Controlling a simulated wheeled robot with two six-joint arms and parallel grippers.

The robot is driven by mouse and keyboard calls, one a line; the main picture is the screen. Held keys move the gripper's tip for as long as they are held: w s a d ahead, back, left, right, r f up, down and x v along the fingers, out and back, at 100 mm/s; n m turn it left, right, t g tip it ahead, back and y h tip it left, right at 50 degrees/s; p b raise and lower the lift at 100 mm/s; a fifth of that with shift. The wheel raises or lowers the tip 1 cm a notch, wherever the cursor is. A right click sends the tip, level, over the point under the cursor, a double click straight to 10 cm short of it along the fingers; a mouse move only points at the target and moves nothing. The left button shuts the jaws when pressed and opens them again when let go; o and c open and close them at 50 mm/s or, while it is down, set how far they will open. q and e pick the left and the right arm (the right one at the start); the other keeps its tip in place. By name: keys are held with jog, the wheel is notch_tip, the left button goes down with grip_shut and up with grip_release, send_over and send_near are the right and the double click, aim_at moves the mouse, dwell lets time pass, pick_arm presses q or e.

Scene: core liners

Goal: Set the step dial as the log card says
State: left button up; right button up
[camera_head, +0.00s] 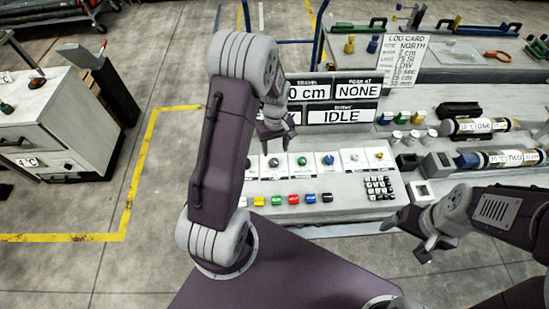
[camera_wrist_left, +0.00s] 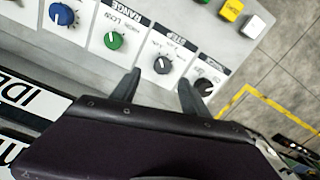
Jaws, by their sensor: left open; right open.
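The step dial (camera_head: 274,162) is a black knob on a white plate, second from the left in the panel's dial row. In the left wrist view the step dial (camera_wrist_left: 162,65) sits under a STEP label; its setting is too small to read. My left gripper (camera_head: 272,128) is open above the dial row. In the wrist view its fingertips (camera_wrist_left: 159,78) straddle the picture area just below the step dial; contact cannot be told. The log card (camera_head: 405,58) stands at the back; NORTH, 2 cm and LOW seem legible, other lines are blurred. My right gripper (camera_head: 432,248) is open and empty at right.
Green (camera_wrist_left: 113,40) and blue (camera_wrist_left: 62,15) knobs and another black knob (camera_wrist_left: 203,87) flank the step dial. Coloured buttons (camera_head: 293,199) and a keypad (camera_head: 379,187) lie in front. Displays behind read 0 cm, NONE and IDLE (camera_head: 340,116). Labelled core tubes (camera_head: 500,160) lie right.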

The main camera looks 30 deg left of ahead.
aim_at(274, 161)
pick_arm(q)
jog(key=f, duration=0.6)
jog(key=shift+s+a+f+p, duration=0.2)
jog(key=shift+a+f+p, duration=0.05)
jog(key=shift+a+p, duration=0.1)
jog(key=shift+w+d+f, duration=0.15)
jog(key=shift+f, duration=0.3)
jog(key=c, duration=0.4)
grip_shut()
